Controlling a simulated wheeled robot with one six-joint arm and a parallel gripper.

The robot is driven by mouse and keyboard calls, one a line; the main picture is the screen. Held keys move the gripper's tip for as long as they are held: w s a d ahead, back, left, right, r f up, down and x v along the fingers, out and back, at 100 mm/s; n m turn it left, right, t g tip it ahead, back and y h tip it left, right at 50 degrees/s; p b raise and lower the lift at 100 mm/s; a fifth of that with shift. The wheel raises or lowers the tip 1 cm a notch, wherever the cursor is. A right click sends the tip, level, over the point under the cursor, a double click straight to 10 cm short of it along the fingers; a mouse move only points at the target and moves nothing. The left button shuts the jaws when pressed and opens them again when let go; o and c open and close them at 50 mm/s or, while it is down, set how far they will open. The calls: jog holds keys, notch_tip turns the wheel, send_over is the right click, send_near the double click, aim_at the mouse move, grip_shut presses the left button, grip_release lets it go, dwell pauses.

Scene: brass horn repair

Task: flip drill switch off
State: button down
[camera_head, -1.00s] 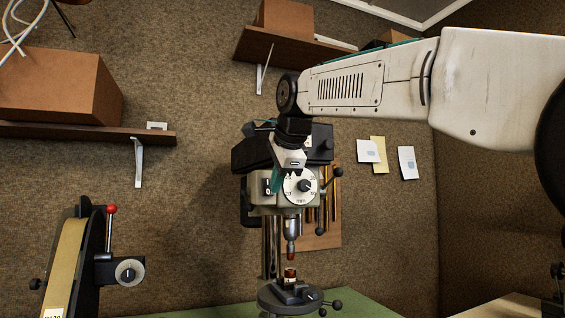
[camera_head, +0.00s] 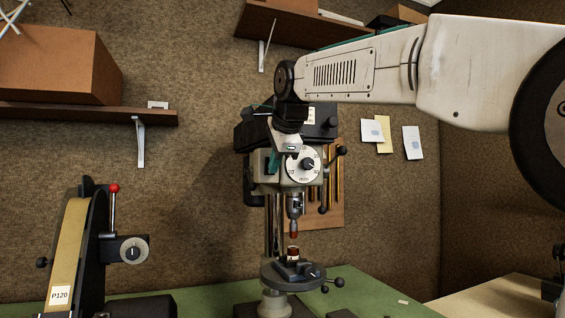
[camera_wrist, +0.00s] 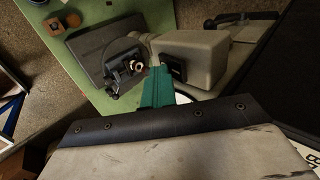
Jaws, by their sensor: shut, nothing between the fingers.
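The drill press (camera_head: 297,178) stands on the green bench, with a white dial on the front of its grey head. My gripper (camera_head: 271,166), with teal fingers, is at the left part of the drill head's front and covers the switch area in the head view. In the wrist view, the gripper (camera_wrist: 158,74) is shut and empty, its tips close beside a dark switch plate (camera_wrist: 173,63) on the drill's grey head (camera_wrist: 200,60). I cannot tell whether the tips touch the switch, nor which way it is set.
A belt sander (camera_head: 75,245) marked P120 stands at the left, with a red-knobbed lever. Shelves (camera_head: 90,112) with boxes hang on the wall above. A tool board (camera_head: 328,215) is behind the drill. The green bench (camera_head: 375,290) is mostly clear at the right of the drill.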

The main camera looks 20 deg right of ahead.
jog(key=shift+a, duration=0.1)
jog(key=shift+r, duration=0.1)
jog(key=shift+r, duration=0.75)
jog(key=s+f+v, duration=0.1)
jog(key=v, duration=1.2)
jog(key=shift+s, duration=0.25)
